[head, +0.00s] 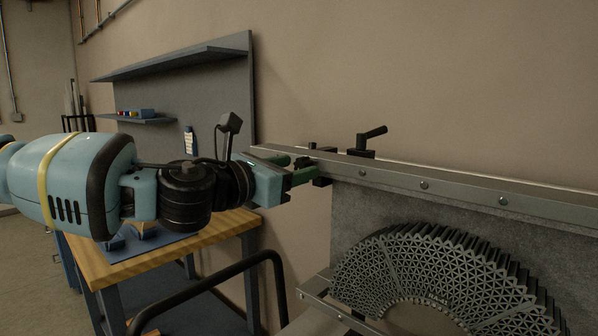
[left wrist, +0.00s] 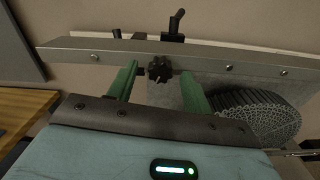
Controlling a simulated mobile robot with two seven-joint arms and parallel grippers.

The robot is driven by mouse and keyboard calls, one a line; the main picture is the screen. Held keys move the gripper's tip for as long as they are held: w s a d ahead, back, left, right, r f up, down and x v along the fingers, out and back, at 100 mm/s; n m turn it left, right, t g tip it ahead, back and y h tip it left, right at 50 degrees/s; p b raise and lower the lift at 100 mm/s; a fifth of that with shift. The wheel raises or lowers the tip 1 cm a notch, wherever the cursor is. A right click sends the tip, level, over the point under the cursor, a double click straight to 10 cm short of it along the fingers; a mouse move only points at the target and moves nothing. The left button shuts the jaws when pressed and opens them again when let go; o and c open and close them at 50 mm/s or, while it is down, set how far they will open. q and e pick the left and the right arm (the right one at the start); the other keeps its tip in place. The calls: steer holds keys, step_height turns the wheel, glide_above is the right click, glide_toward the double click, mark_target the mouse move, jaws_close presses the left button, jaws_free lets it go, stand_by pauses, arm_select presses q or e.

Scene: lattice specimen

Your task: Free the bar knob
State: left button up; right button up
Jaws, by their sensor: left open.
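The bar knob (left wrist: 159,69) is a black, lobed knob on the front face of a long grey metal bar (left wrist: 205,60). In the left wrist view it sits between the two green fingers of my left gripper (left wrist: 160,74), with a visible gap on each side. In the head view my left gripper (head: 302,167) reaches the bar's left end (head: 450,188) with its jaws apart, and the knob is mostly hidden there by the fingers. I cannot tell whether the fingertips reach past the knob. My right gripper is not in view.
A black clamp with a lever handle (head: 370,134) rises behind the bar. A curved lattice specimen (head: 440,262) stands below the bar against a grey plate (head: 350,215). A wooden-topped bench (head: 105,272) and a shelf panel (head: 215,95) stand at left. Bolts line the bar.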

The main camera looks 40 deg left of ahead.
arm_select(q)
steer(key=shift+w+d, duration=0.1)
steer(key=shift+w, duration=0.65)
steer(key=shift+c, duration=0.2)
steer(key=c, duration=0.9)
